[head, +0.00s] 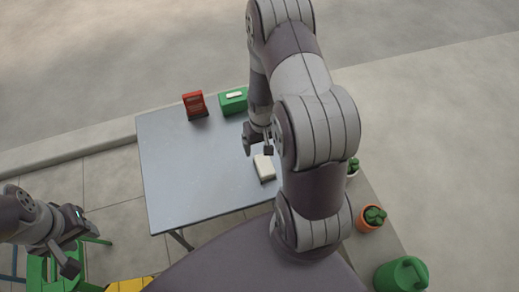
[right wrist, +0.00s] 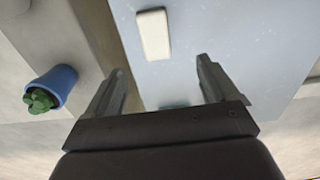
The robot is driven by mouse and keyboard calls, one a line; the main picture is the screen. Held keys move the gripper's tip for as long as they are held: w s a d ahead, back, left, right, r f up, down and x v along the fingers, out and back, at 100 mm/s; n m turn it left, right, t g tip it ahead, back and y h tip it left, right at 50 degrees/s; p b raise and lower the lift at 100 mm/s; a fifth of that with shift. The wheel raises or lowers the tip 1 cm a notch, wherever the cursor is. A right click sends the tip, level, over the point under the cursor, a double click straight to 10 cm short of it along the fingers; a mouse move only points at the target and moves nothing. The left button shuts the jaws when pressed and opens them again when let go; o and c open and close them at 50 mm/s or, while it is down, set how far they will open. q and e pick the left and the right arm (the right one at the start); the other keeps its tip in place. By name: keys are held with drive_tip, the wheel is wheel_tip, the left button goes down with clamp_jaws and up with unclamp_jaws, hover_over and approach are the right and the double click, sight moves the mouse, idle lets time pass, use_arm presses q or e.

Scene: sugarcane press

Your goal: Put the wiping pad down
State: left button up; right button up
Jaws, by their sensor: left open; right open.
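The wiping pad (head: 264,168) is a small cream-white block lying on the grey-blue table (head: 190,180), near its right side. In the right wrist view the pad (right wrist: 153,34) lies flat on the table top, beyond the fingertips and apart from them. My right gripper (head: 258,148) is open and empty, above the table just behind the pad in the head view; its fingers also show in the right wrist view (right wrist: 160,85). My left gripper (head: 72,245) is open and empty at the lower left, away from the table. My right arm hides the table's right edge.
A red box (head: 194,104) and a green box (head: 233,101) stand at the table's back edge. Potted plants, one in an orange pot (head: 371,218), and a green watering can (head: 402,275) stand to the right. A green chair (head: 40,270) is at lower left. The table's left and middle are clear.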

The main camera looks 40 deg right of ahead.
drive_tip(key=s+a+r+n, duration=0.1)
drive_tip(key=s+a+r, duration=0.1)
drive_tip(key=a+r, duration=0.3)
drive_tip(key=s+a+r+n+t, duration=0.1)
drive_tip(key=a+r, duration=0.5)
drive_tip(key=r, duration=0.7)
drive_tip(key=shift+s+a+n, duration=0.3)
drive_tip(key=shift+s+n, duration=0.4)
drive_tip(key=shift+s, duration=0.3)
